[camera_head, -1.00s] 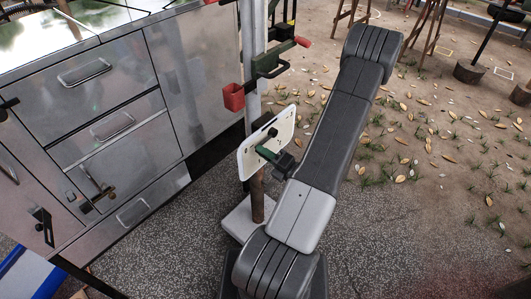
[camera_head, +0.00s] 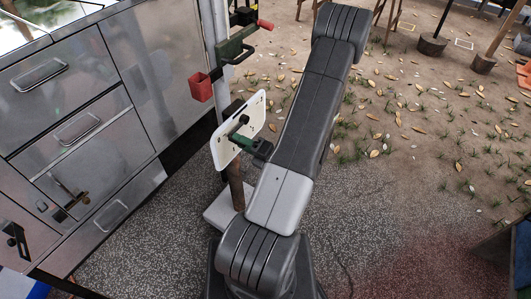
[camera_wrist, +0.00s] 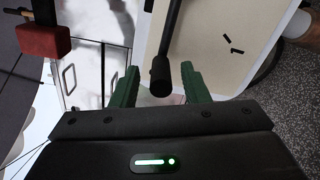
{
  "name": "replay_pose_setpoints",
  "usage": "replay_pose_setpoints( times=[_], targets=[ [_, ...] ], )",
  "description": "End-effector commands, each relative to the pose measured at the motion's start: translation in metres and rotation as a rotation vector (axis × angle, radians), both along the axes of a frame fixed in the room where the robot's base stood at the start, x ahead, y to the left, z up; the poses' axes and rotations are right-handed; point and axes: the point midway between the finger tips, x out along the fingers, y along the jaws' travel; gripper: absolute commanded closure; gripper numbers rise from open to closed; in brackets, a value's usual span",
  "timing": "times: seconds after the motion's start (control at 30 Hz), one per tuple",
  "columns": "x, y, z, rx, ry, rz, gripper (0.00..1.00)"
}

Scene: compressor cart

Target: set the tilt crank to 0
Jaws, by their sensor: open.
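The tilt crank (camera_wrist: 160,78) shows in the wrist view as a black arm with a round grip, in front of a pale panel (camera_wrist: 222,55) with two short black marks. In the head view the white panel (camera_head: 222,152) stands on a brown post, with a dark part of the crank (camera_head: 244,119) near its middle. My gripper (camera_wrist: 159,69) has green fingers, open on either side of the crank's grip, with gaps visible. In the head view my gripper (camera_head: 238,141) is close to the panel's face. The crank's pivot and any scale numbers cannot be made out.
A metal drawer cabinet (camera_head: 130,75) stands to the left. A red box (camera_head: 199,88) and a green clamp (camera_head: 238,45) with a red handle are on a post above the panel.

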Motion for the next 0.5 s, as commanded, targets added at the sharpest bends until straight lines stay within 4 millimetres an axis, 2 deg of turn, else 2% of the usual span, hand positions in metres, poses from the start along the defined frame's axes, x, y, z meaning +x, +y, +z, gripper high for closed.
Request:
replay_pose_setpoints(
  times=[0.5],
  targets=[
    [-0.052,-0.073,0.000,0.001,-0.002,-0.005,0.59]
  ],
)
